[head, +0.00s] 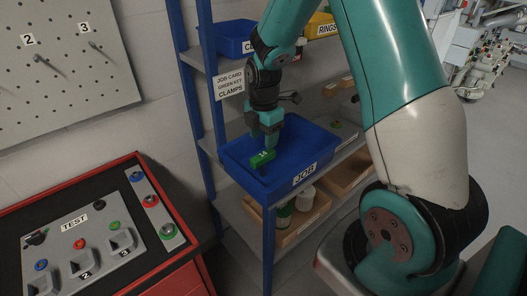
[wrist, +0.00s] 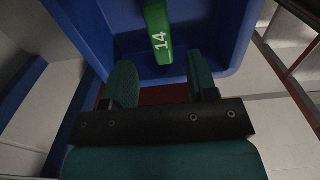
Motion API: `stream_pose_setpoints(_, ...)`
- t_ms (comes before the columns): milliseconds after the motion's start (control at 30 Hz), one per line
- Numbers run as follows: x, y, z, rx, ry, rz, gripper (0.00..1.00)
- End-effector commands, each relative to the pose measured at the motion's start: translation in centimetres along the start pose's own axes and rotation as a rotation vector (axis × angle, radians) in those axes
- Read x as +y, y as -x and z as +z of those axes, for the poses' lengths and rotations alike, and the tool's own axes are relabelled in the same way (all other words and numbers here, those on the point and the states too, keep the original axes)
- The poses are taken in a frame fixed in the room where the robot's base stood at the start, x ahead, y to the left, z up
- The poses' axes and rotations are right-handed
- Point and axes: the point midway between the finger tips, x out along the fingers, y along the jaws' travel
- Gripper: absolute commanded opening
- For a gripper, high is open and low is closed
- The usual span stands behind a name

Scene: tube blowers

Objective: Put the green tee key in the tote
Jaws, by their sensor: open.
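The blue tote (head: 235,172), labelled JOB, stands on the shelf and also fills the top of the wrist view (wrist: 232,35). The green tee key (head: 262,158), with a block marked 14, is inside the tote's outline, and a dark part shows just under the block. In the wrist view the key's green block (wrist: 155,22) lies past my fingertips against the blue tote. My gripper (head: 264,138) is just above the key in the head view. Its two fingers stand apart in the wrist view (wrist: 161,80), with nothing between them. I cannot tell whether the key rests on the tote's floor.
A blue bin (head: 233,42) and a yellow RINGS bin (head: 320,28) sit on the shelf above. A brown bin (head: 292,232) with containers is below. The red-edged TEST bench (head: 185,245) is at left, a pegboard (head: 65,60) behind it.

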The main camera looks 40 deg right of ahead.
Motion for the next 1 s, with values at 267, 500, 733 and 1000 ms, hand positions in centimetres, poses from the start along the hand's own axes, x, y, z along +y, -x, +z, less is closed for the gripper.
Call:
stream_pose_setpoints(267,0.0,4.3,0.0,0.0,0.0,0.002,0.53)
stream_pose_setpoints(500,-1.6,8.0,-5.0,0.055,-0.149,0.033,0.53)
stream_pose_setpoints(733,-9.6,13.7,-16.4,0.227,-0.567,0.009,0.53)
stream_pose_setpoints(1000,-19.3,16.3,-22.8,0.333,-0.924,-0.132,0.53)
